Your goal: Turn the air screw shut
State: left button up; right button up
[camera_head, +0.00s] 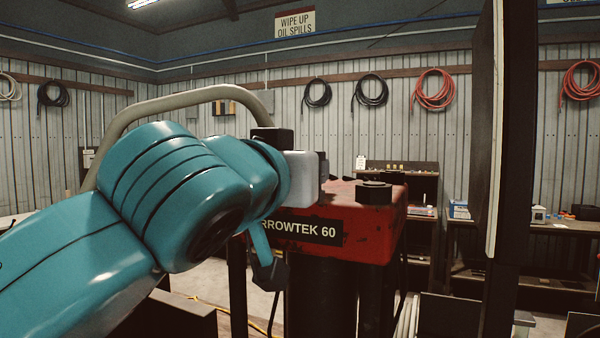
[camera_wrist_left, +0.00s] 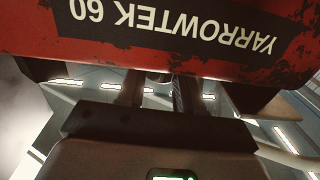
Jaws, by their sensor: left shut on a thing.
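The red machine head (camera_head: 385,225) with a black "YARROWTEK 60" plate stands ahead, and its red front also shows upside down in the left wrist view (camera_wrist_left: 40,45). My left gripper (camera_head: 324,166) is over the left part of its top, with the teal arm coming in from the left. In the left wrist view, the two dark fingers (camera_wrist_left: 157,92) reach to the machine's edge. A small pale rounded piece, possibly the air screw (camera_wrist_left: 158,77), shows between them. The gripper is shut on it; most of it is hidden. My right gripper is out of view.
A black cap (camera_head: 374,192) sits on the machine's top, right of my gripper. A thick beige curved tube (camera_head: 180,101) arches behind my arm. A dark upright post (camera_head: 512,170) stands at the right. Workbenches (camera_head: 560,226) line the back wall.

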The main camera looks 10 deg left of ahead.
pick_arm(q)
jog(key=shift+s+d+f+n+y+b, duration=0.2)
jog(key=shift+n+y+b, duration=0.25)
jog(key=shift+y, duration=0.35)
jog(key=shift+a+r, duration=0.15)
jog(key=shift+r, duration=0.15)
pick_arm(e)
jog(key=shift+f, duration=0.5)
pick_arm(q)
jog(key=shift+r+p, duration=0.1)
jog(key=shift+p, duration=0.2)
